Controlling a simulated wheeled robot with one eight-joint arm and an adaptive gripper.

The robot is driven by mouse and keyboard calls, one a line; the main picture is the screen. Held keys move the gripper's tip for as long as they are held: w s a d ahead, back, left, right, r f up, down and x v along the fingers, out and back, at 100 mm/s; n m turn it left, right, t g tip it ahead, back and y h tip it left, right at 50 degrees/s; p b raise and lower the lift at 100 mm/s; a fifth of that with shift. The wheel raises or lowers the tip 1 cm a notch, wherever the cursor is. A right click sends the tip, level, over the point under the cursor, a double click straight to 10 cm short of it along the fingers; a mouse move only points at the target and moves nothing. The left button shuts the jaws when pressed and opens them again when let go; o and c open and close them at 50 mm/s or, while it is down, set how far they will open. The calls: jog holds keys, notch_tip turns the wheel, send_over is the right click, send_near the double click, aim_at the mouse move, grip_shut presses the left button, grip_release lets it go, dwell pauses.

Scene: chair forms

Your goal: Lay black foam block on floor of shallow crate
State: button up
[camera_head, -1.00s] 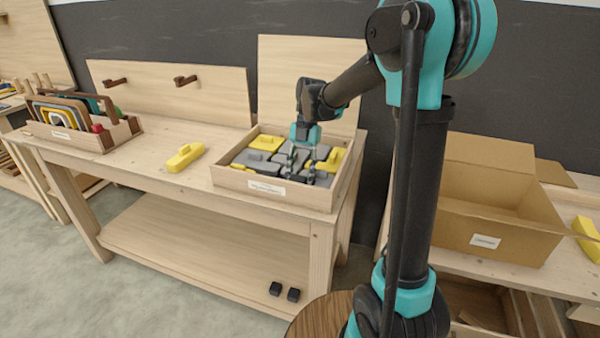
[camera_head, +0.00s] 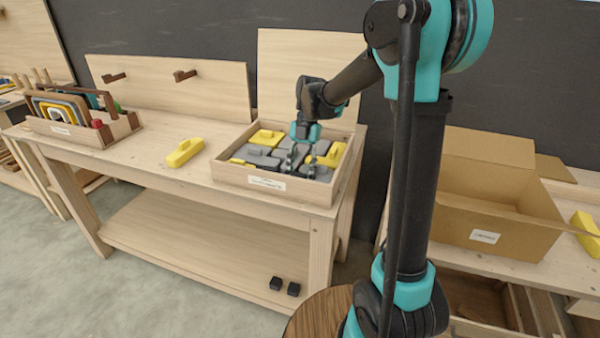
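The shallow wooden crate (camera_head: 240,178), with a white label on its front, stands at the right end of the workbench. Several dark grey and yellow blocks with raised grips lie in it. A dark grey block (camera_head: 262,151) sits in its left part; I cannot tell which of the dark ones is the black foam block. My gripper (camera_head: 301,164) points down inside the crate's right half, over the grey blocks. Its two fingers are spread apart, and I see nothing held between them. The fingers partly hide the blocks beneath.
A yellow block (camera_head: 185,152) lies on the bench left of the crate. A wooden tote (camera_head: 90,136) stands further left. An open cardboard box (camera_head: 500,231) is on the right bench. The bench between tote and crate is mostly clear.

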jog(key=o, duration=0.9)
